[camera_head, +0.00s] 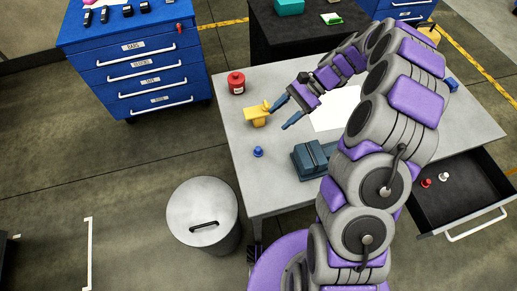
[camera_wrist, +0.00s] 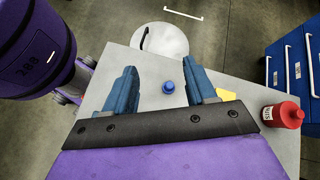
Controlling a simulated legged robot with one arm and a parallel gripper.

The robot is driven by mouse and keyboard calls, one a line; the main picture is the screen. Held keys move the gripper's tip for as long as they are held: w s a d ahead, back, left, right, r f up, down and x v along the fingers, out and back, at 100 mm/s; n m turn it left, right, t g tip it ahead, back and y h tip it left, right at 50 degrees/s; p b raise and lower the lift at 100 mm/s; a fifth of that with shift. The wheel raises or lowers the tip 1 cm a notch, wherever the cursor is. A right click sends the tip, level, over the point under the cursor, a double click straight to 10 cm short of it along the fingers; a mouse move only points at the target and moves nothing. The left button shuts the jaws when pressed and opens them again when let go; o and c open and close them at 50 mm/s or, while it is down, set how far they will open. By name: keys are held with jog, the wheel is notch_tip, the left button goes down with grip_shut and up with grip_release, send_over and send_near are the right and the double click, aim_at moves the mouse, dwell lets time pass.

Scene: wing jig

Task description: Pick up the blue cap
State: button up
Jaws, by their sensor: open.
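The blue cap (camera_head: 258,152) stands on the grey table (camera_head: 240,185) near its left edge. In the wrist view the blue cap (camera_wrist: 168,87) shows between my gripper's two blue fingers, beyond their reach, with table surface around it. My gripper (camera_head: 286,113) is open and empty above the table, up and to the right of the cap in the head view. Its fingers also show in the wrist view (camera_wrist: 163,85). Nothing touches the cap.
A yellow object (camera_head: 256,116) and a red container (camera_head: 236,82) stand behind the cap. A dark blue-grey vise-like block (camera_head: 311,158) is to its right. A white sheet (camera_head: 335,108) lies mid-table. A round lidded bin (camera_head: 203,208) stands at front left. An open drawer (camera_head: 455,190) juts out at right.

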jog(key=w+d+f+m+t+y+p, duration=0.15)
jog(key=w+d+f+m, duration=0.35)
jog(key=d+f, duration=0.6)
jog(key=b, duration=0.2)
send_near(258, 148)
jog(key=shift+s+d+f+m+y, duration=0.15)
jog(key=shift+f+y, duration=0.1)
jog(key=shift+f, duration=0.2)
jog(key=shift+s+d+f+m+y, duration=0.1)
jog(key=shift+s+f+m+y, duration=0.1)
jog(key=shift+f, duration=0.25)
jog(key=shift+s+a+f+b, duration=0.1)
jog(key=shift+a+f+b, duration=0.3)
jog(key=shift+a, duration=0.2)
jog(key=x, duration=0.2)
jog(key=b+x, duration=0.1)
jog(key=r+x, duration=0.1)
jog(key=x, duration=0.1)
jog(key=shift+a+f, duration=0.15)
jog(key=shift+a, duration=0.4)
jog(key=shift+a+f+b, duration=0.15)
jog(key=shift+f+b, duration=0.15)
jog(key=shift+a, duration=0.4)
jog(key=c, duration=0.4)
jog(key=shift+a, duration=0.1)
jog(key=shift+c, duration=1.4)
jog(key=shift+d, duration=0.55)
grip_shut()
